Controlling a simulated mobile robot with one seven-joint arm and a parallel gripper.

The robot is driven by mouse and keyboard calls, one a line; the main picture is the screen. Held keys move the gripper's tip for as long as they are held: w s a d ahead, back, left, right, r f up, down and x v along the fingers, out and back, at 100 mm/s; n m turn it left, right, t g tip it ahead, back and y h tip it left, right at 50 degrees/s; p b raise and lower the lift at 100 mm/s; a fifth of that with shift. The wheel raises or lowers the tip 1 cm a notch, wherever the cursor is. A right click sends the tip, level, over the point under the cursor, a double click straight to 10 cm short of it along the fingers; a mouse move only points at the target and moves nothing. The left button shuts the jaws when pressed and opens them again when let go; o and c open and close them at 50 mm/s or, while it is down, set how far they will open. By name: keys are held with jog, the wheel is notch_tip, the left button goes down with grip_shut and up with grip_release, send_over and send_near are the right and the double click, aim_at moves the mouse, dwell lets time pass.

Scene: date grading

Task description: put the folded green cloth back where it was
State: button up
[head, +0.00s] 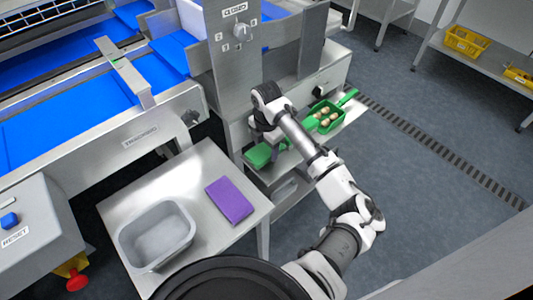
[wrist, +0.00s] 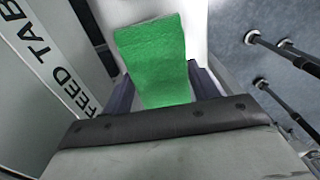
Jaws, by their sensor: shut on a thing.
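The folded green cloth (wrist: 155,55) is held between the two dark fingers of my gripper (wrist: 165,88) in the wrist view. Its free end sticks out beyond the fingertips. In the head view the green cloth (head: 257,156) shows at the left of my gripper (head: 276,146), low beside the steel machine front, over or on the narrow steel shelf (head: 270,176). My wrist hides part of it. I cannot tell whether the cloth touches the shelf.
A steel side table (head: 129,201) carries a purple folded cloth (head: 230,200) and a grey tub (head: 157,236). Yellow crates (head: 466,41) stand on a far rack. Open floor lies right.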

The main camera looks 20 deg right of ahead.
aim_at(267, 155)
jog(key=shift+f, duration=2.05)
jog(key=shift+f, duration=0.2)
jog(key=o, duration=0.9)
jog(key=shift+o, duration=0.2)
notch_tip(267, 155, up, 12)
jog(key=shift+r+b, duration=0.25)
jog(key=shift+b, duration=0.45)
